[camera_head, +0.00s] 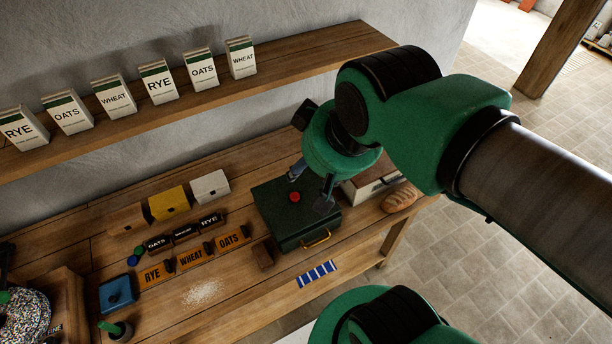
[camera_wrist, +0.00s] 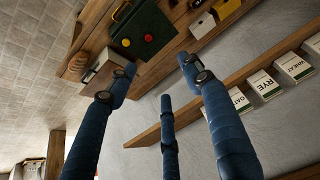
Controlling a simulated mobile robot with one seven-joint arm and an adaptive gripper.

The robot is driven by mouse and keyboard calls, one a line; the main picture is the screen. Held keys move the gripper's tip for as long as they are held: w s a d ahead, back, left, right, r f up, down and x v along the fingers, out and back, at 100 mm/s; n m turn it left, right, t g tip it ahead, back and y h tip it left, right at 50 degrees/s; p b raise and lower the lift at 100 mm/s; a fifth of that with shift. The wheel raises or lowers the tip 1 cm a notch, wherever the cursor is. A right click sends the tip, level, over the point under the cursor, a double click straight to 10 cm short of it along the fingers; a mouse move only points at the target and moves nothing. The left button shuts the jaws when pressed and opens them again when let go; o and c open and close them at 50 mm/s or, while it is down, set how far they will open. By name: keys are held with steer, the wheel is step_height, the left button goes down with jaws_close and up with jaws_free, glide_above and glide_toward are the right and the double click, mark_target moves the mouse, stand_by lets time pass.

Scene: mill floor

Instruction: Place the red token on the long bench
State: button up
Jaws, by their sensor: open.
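The red token (camera_head: 295,197) lies on the lid of a dark green box (camera_head: 284,231) that has a yellow handle. The green box stands on the long wooden bench (camera_head: 235,308). In the wrist view the red token (camera_wrist: 126,42) shows on the green box, with a yellow round piece (camera_wrist: 149,38) beside it. My gripper (camera_head: 311,187) is above the box, close to the red token in the head view. In the wrist view my gripper (camera_wrist: 157,66) has its blue fingers spread apart, with nothing between them.
A wall shelf (camera_head: 290,62) with several labelled packets runs behind the bench. A white-fronted box (camera_head: 362,192) and bread (camera_head: 400,196) are to the right. Name blocks, a striped cloth (camera_head: 316,273) and a blue box (camera_head: 117,292) lie around. Bare wood shows along the front.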

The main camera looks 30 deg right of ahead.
steer(key=m+g+b, duration=0.3)
steer(key=m+g, duration=0.3)
steer(key=m, duration=2.1)
glide_above(295, 196)
step_height(295, 196, down, 31)
steer(key=shift+f+b, duration=0.35)
steer(key=shift+f, duration=3.95)
steer(key=shift+f, duration=0.1)
